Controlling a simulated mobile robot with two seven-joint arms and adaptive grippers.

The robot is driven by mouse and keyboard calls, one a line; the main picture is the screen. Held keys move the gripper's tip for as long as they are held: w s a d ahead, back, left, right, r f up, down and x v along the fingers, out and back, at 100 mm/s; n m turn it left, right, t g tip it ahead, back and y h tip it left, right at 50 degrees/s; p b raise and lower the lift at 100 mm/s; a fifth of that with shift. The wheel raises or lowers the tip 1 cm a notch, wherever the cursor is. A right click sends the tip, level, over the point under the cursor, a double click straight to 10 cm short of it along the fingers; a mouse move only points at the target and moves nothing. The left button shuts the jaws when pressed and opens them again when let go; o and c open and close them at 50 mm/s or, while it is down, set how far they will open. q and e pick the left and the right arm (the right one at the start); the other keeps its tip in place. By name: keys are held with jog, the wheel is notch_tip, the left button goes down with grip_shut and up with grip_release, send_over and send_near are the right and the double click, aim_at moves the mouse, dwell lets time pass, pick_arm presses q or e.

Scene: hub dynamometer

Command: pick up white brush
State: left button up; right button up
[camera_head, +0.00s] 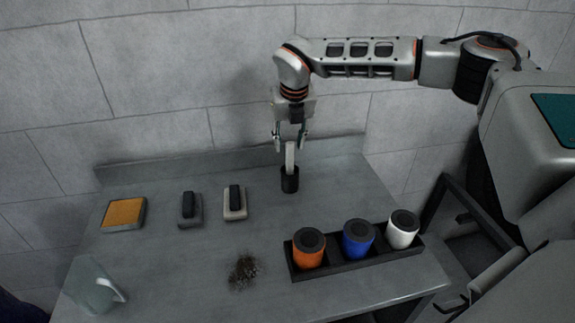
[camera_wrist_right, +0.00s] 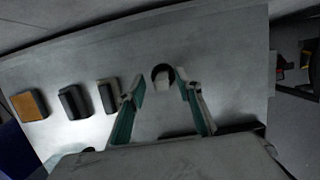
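A block-shaped brush with a pale, whitish base and black handle (camera_head: 235,203) lies on the grey table; beside it lies a similar all-dark one (camera_head: 190,209). Both also show in the right wrist view, left of the fingers, where the pale one (camera_wrist_right: 108,96) is nearer them. A flat white upright piece (camera_head: 290,157) stands in a black round holder (camera_head: 290,181) behind and to the right of the brushes. My right gripper (camera_head: 291,135) is open and points down above that holder, its fingers either side of the white piece's top. Contact cannot be told. My left gripper is not in view.
An orange-topped pad (camera_head: 124,213) lies at the left. A clear jug (camera_head: 93,287) stands at the front left. A dark rack (camera_head: 345,266) holds orange, blue and white jars at the right. Dark debris (camera_head: 243,271) lies in front. A raised lip and wall bound the back.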

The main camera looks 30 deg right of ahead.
aim_at(289, 156)
jog(key=shift+s+f, duration=0.1)
jog(key=shift+f, duration=0.65)
jog(key=shift+x, duration=2.3)
grip_shut()
